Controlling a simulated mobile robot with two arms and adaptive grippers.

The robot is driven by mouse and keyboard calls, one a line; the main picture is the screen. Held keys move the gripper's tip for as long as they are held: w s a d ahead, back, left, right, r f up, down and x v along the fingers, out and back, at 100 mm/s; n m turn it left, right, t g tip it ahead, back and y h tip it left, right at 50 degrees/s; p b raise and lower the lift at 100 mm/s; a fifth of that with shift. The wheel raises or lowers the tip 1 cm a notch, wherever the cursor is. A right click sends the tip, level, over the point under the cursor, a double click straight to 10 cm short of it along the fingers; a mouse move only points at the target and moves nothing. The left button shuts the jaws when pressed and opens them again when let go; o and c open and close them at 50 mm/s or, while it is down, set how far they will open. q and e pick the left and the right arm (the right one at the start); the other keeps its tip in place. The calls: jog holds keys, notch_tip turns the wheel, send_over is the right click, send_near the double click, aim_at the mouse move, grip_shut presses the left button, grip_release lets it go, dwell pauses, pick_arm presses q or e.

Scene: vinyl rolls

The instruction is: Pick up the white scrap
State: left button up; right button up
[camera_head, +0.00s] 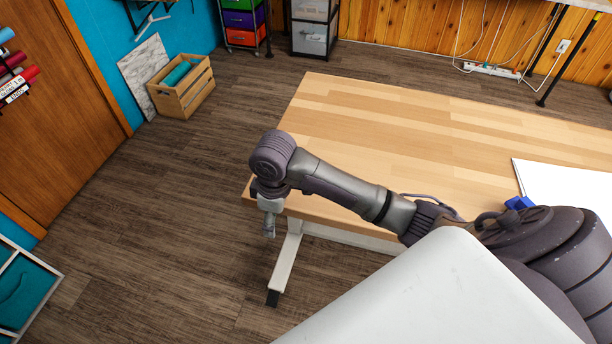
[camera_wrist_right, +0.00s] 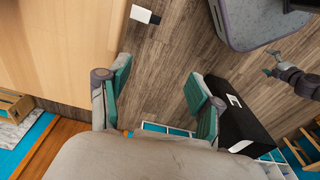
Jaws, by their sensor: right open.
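My right gripper (camera_head: 268,228) hangs pointing down just beyond the left end of the wooden table (camera_head: 400,115). In the right wrist view the right gripper (camera_wrist_right: 158,108) is open, with nothing between its teal-padded fingers but a view of the floor. A flat white sheet (camera_head: 570,185) lies on the table at the right of the head view, partly hidden by my arm. I cannot tell whether it is the white scrap. What looks like my left gripper (camera_wrist_right: 270,64) shows small at the right of the wrist view; its jaw state is unclear.
A white table leg (camera_head: 286,262) is close to the right gripper. A wooden crate (camera_head: 183,95) with teal rolls stands far left. The floor left of the table is clear.

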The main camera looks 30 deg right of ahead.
jog(key=shift+g+h, duration=0.4)
jog(key=shift+h, duration=0.2)
jog(key=w+d+r, duration=0.6)
jog(key=d, duration=0.1)
jog(key=shift+w+r, duration=0.1)
jog(key=shift+r, duration=0.15)
jog(key=w+d+r+m+g, duration=0.1)
jog(key=w+d+r, duration=0.2)
jog(key=d+r, duration=0.35)
jog(key=shift+h, duration=0.3)
jog(key=f, duration=0.4)
jog(key=s+f, duration=0.1)
jog(key=f, duration=0.3)
jog(key=s+f, duration=0.1)
jog(key=f, duration=0.4)
jog(key=shift+d, duration=0.4)
jog(key=c, duration=0.8)
